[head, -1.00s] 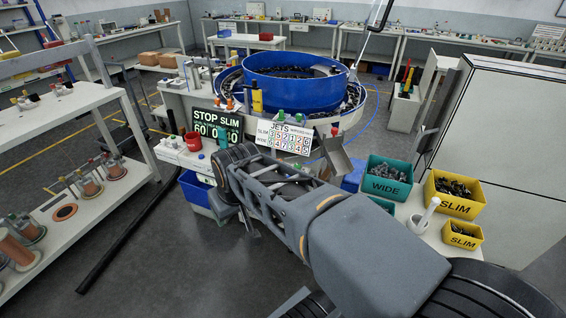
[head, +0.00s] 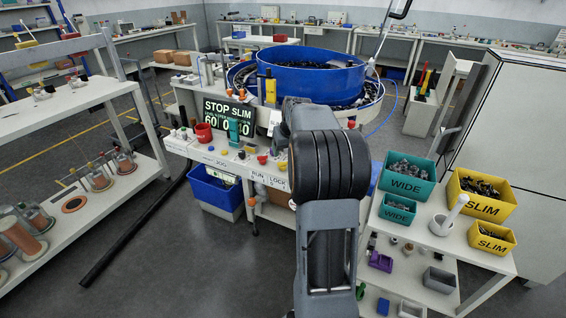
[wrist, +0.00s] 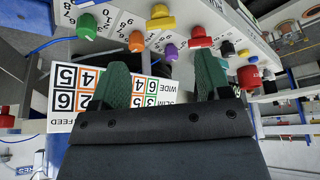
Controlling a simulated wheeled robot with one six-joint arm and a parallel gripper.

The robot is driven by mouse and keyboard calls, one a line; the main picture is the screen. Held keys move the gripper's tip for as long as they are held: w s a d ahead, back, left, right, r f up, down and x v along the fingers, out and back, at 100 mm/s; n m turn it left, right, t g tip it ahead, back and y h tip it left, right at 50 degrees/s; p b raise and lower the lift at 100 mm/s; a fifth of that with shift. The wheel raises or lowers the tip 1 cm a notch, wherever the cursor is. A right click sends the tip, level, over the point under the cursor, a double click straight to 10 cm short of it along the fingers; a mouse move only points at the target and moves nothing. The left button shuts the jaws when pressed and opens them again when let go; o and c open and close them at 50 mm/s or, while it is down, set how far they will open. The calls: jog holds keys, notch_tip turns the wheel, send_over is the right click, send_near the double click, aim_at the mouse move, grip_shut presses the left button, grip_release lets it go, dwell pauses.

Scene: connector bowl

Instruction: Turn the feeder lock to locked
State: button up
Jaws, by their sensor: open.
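The feeder's control bench carries a word LOCK on its front edge (head: 277,184), beside RUN. A red knob (head: 283,165) and a yellow knob (head: 262,159) sit above these words; I cannot tell which is the feeder lock or how it is set. In the wrist view, my gripper (wrist: 163,62) is open, with two green fingers apart and nothing held. My arm hides part of the bench in the head view.
A blue bowl feeder (head: 305,75) stands behind the bench. Teal WIDE bins (head: 408,180) and yellow SLIM bins (head: 480,195) stand at right.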

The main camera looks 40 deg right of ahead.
aim_at(283, 167)
jog(key=x, duration=0.8)
jog(key=shift+a, duration=0.1)
jog(key=shift+c, duration=0.5)
